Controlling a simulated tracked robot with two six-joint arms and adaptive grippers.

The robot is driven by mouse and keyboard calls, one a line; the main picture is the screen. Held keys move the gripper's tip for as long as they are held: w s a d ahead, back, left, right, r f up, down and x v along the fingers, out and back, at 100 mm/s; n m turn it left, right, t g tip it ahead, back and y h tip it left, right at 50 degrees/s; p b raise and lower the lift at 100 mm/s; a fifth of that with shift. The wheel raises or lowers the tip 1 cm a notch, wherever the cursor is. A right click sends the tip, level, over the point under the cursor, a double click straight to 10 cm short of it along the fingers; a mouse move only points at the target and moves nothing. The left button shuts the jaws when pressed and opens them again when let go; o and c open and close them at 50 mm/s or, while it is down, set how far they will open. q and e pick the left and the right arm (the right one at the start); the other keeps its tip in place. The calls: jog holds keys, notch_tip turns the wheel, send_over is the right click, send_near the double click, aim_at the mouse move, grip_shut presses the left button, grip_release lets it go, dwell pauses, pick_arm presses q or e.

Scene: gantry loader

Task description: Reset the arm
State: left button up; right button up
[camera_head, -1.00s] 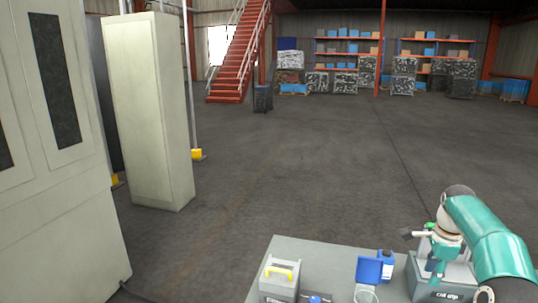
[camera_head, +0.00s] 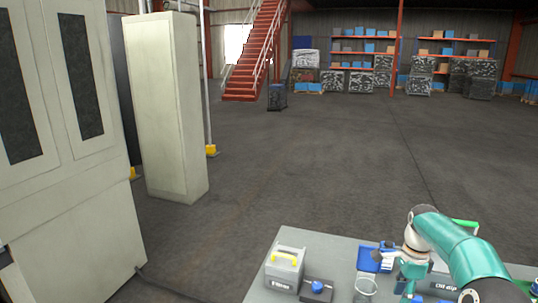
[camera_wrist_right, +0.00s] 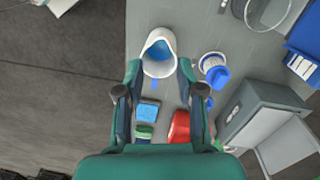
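My right arm (camera_head: 455,248) reaches in from the right over the grey table (camera_head: 330,247). In the wrist view my right gripper (camera_wrist_right: 160,66) has its two fingers spread apart, with a clear gap between them. A white cup with a blue inside (camera_wrist_right: 158,50) appears between and beyond the fingertips, and nothing is visibly held. In the head view the right fingers are small and partly hidden by the wrist. My left gripper is not in view.
The wrist view shows a red object (camera_wrist_right: 180,127). A tall cabinet (camera_head: 168,110) stands left; open floor lies beyond.

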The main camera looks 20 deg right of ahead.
jog(key=s+a+f+n+g+y, duration=0.1)
jog(key=s+a+f+n, duration=0.25)
jog(key=a+f, duration=0.85)
jog(key=s+a+f+n+g+y, duration=0.25)
jog(key=a+f+n, duration=0.4)
jog(key=a, duration=0.85)
jog(key=s+a+f+n+t, duration=0.2)
jog(key=s+a+f+n, duration=0.1)
jog(key=s+a+n, duration=0.2)
jog(key=s+a+f+n+t, duration=0.2)
jog(key=s+a+f+n, duration=0.2)
jog(key=s+a+n, duration=0.2)
jog(key=shift+s+a+f+t, duration=0.25)
jog(key=shift+s+a+t, duration=0.15)
jog(key=shift+s, duration=0.7)
